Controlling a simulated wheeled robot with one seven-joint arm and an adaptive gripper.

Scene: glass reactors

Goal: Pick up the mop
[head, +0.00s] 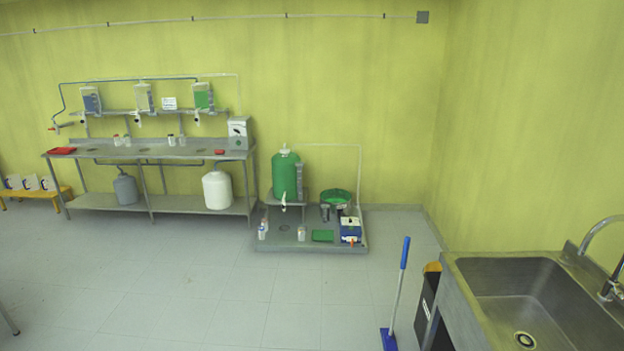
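The mop (397,291) stands nearly upright on the floor in the head view, right of centre near the bottom. It has a blue grip at the top, a thin pale pole and a blue head at floor level. It leans slightly, with its top to the right of its foot. The bottom of its head lies close to the picture's lower edge. My gripper is not in view.
A steel sink (528,300) on a counter stands right of the mop, with a dark bin (427,299) between them. A low platform (310,243) with a green tank is behind. A steel bench (150,152) stands at the back left. The central tiled floor is clear.

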